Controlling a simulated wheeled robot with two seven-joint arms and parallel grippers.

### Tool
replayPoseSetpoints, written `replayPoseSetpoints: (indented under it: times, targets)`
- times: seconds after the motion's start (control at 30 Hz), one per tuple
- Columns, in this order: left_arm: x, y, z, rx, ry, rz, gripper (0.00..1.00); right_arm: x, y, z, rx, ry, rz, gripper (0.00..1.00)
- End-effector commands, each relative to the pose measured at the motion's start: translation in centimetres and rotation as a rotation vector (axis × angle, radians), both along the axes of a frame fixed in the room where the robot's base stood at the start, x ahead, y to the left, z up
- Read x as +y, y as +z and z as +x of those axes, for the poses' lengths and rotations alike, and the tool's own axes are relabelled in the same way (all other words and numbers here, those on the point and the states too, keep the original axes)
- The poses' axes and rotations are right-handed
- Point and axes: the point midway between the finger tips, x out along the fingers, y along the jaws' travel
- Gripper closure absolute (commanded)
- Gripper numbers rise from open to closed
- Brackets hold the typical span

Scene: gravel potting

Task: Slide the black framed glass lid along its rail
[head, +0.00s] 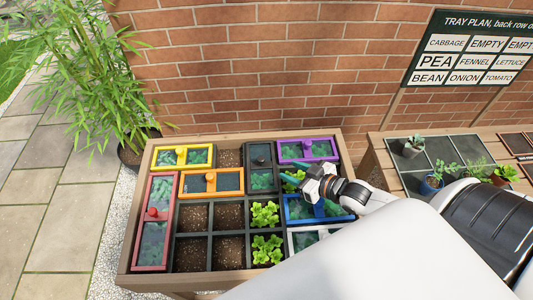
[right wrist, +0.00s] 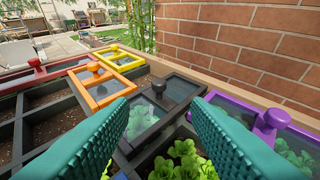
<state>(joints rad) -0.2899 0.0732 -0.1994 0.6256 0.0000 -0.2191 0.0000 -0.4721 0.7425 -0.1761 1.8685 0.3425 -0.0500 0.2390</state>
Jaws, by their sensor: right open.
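The black framed glass lid (head: 262,182) lies in the back part of the wooden planter, right of centre. Its dark knob (head: 259,160) stands up from the middle bar. Green plants show through the near pane. In the right wrist view the lid (right wrist: 176,90) runs lengthwise ahead, with the knob (right wrist: 158,86) between my fingers in the picture. My right gripper (head: 289,173) is open and empty, just right of the lid; its teal fingers (right wrist: 160,108) stand wide apart, and the knob is beyond their tips. My left gripper is in neither view.
Around the lid are yellow (head: 183,156), orange (head: 226,181), purple (head: 307,150), red (head: 154,228) and blue (head: 300,209) framed lids. Lettuce (head: 265,215) grows in open cells. The brick wall (head: 240,75) rises close behind the planter. A potting tray (head: 437,150) stands at right.

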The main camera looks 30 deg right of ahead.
Motion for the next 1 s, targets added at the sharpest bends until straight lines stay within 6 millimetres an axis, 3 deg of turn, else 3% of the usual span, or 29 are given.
replayPoseSetpoints:
  times: [0.23, 0.6, 1.0]
  targets:
    - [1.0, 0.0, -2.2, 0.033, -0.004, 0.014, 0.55, 1.1, -1.2, 3.4, -0.003, -0.002, 0.001, 0.57]
    - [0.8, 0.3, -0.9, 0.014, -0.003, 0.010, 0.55, 3.1, -3.8, 8.9, -0.001, -0.002, 0.000, 0.57]
    - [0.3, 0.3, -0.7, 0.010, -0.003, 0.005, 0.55, 3.6, -4.4, 10.1, 0.001, 0.000, 0.000, 0.57]
